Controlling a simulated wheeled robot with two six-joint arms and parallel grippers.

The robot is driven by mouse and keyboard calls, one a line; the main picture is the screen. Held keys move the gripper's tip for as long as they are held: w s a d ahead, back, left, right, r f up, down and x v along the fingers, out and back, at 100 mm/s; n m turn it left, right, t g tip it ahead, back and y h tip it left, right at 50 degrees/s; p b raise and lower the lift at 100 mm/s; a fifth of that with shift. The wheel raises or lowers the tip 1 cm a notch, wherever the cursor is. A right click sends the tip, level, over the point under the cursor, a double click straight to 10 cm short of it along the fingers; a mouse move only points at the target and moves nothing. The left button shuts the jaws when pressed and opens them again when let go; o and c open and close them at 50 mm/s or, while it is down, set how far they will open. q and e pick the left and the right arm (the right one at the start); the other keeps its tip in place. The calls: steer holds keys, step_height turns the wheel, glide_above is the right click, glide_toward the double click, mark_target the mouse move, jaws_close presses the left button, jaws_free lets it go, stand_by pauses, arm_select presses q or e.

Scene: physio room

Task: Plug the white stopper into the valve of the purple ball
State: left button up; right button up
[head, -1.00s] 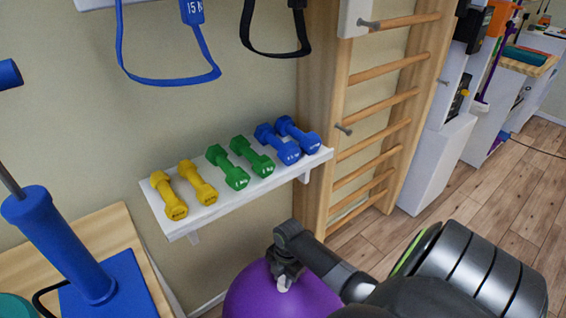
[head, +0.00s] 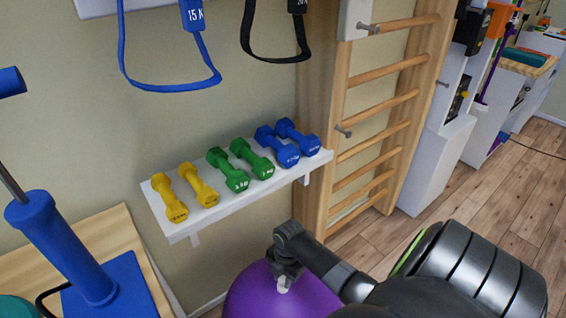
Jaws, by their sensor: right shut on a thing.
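The purple ball (head: 252,296) is at the bottom middle of the head view, cut off by the lower edge. My right gripper (head: 284,283) comes in from the right and points down over the top of the ball. It is shut on the small white stopper (head: 283,289), which shows at its fingertips against the purple surface. The valve is hidden under the gripper and stopper, and I cannot tell whether the stopper is in it. My left gripper is not in view.
A white shelf (head: 217,215) with yellow, green and blue dumbbells is on the wall behind the ball. Wooden wall bars (head: 378,118) stand to its right. A blue pump (head: 65,245) stands on a wooden surface (head: 105,232) at left. The floor (head: 490,195) at right is clear.

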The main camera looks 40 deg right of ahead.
mark_target(282, 278)
steer(key=shift+f+b, duration=0.4)
steer(key=shift+f, duration=0.3)
stand_by(0.6)
steer(key=shift+s+f, duration=0.15)
steer(key=shift+f, duration=0.05)
stand_by(0.4)
steer(key=shift+a+r, duration=0.1)
steer(key=shift+r+p, duration=0.4)
steer(key=shift+p, duration=0.2)
steer(key=shift+r+p, duration=2.05)
steer(key=shift+p, duration=0.05)
